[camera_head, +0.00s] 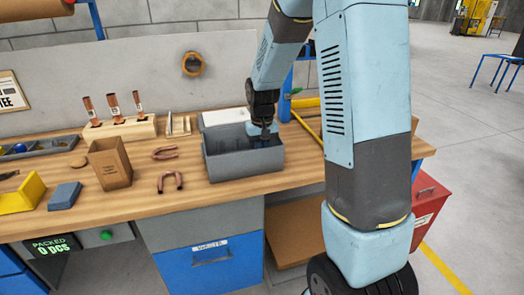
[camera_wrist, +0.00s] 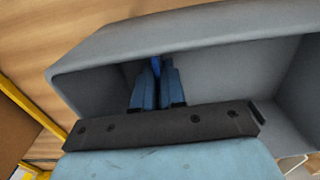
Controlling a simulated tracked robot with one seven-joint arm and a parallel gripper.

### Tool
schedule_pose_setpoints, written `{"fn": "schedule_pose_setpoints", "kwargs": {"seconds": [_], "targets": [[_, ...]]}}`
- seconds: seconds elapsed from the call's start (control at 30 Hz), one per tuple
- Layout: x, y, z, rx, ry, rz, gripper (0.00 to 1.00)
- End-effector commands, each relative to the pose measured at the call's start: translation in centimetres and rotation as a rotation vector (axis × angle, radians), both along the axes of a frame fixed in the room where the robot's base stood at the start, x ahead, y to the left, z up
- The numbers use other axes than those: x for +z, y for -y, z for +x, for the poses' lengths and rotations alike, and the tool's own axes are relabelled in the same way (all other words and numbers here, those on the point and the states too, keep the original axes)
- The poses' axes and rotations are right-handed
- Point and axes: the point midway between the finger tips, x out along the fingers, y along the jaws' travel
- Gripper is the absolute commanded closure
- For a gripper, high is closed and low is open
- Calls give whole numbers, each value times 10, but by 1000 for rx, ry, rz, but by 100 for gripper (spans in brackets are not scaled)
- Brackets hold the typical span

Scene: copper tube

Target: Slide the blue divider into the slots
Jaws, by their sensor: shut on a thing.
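The grey bin (camera_head: 228,166) stands on the workbench near its front edge, its open top facing up. My gripper (camera_head: 264,134) reaches down into the bin from above. In the wrist view the bin's grey wall (camera_wrist: 110,45) surrounds my fingers, which are close together inside it. My gripper (camera_wrist: 158,78) is shut on a narrow blue piece, the blue divider (camera_wrist: 156,66), of which only a sliver shows at the fingertips. The rest of the divider is hidden by the fingers. I cannot make out the slots or whether the divider touches them.

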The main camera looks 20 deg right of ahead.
Motion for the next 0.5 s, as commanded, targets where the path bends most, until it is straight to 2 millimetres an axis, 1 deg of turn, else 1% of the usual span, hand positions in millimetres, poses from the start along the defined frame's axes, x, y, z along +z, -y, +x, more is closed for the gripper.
{"fn": "schedule_pose_setpoints", "kwargs": {"seconds": [0.07, 0.1, 0.37, 0.4, 0.5], "targets": [[-2, 0, 0, 0, 0, 0, 100], [-1, 0, 0, 0, 0, 0, 87], [-1, 0, 0, 0, 0, 0, 62], [-1, 0, 0, 0, 0, 0, 60], [-1, 0, 0, 0, 0, 0, 60]]}}
